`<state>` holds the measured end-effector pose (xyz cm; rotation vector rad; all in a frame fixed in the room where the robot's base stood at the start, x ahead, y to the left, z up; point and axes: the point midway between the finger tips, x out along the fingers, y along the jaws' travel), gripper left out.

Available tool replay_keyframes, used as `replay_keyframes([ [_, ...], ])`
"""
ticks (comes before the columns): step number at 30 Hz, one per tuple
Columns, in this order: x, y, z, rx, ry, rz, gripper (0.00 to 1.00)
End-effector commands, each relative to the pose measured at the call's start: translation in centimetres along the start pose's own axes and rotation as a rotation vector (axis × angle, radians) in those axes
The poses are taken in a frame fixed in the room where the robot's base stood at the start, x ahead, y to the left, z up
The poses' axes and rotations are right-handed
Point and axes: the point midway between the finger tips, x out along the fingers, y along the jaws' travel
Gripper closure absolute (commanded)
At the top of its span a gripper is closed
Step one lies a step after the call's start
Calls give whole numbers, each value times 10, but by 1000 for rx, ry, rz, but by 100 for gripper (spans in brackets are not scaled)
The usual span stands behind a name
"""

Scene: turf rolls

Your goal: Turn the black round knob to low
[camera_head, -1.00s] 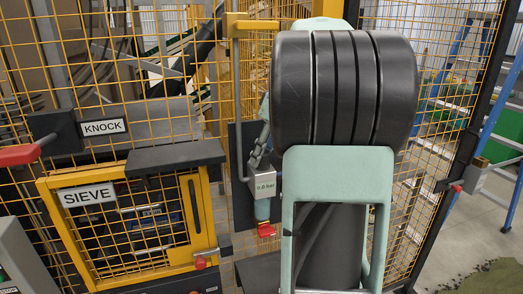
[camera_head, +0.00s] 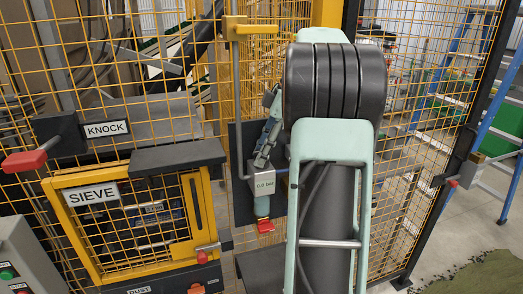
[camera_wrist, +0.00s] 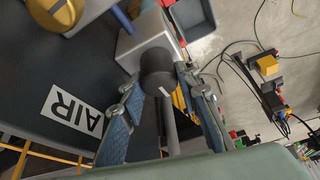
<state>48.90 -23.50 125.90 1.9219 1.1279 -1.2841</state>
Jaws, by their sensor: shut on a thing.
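The black round knob (camera_wrist: 157,67) sits at the end of a light grey block (camera_wrist: 138,40) in the wrist view. It has a small white mark on its near edge. My gripper (camera_wrist: 160,78) has one finger on each side of the knob and is shut on it. In the head view my gripper (camera_head: 265,150) is at the top of the grey regulator box (camera_head: 262,186), whose display appears to read 0.0 bar. The knob cannot be made out there. No low mark is readable in either view.
A white AIR label (camera_wrist: 72,110) is on the dark panel in the wrist view. A red part (camera_head: 265,226) sits below the regulator. The yellow SIEVE door (camera_head: 130,225), a red-ended KNOCK lever (camera_head: 25,161) and yellow mesh fencing stand around my arm.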

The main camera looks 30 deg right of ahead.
Motion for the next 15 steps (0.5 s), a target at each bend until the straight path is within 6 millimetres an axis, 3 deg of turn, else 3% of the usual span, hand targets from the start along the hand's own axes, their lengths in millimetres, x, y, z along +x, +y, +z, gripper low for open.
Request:
replay_keyframes([
  [13, -1, 0, 0, -11, -1, -2, 95],
  [14, -1, 0, 0, -11, -1, -1, 70],
  [15, -1, 0, 0, -11, -1, -2, 65],
])
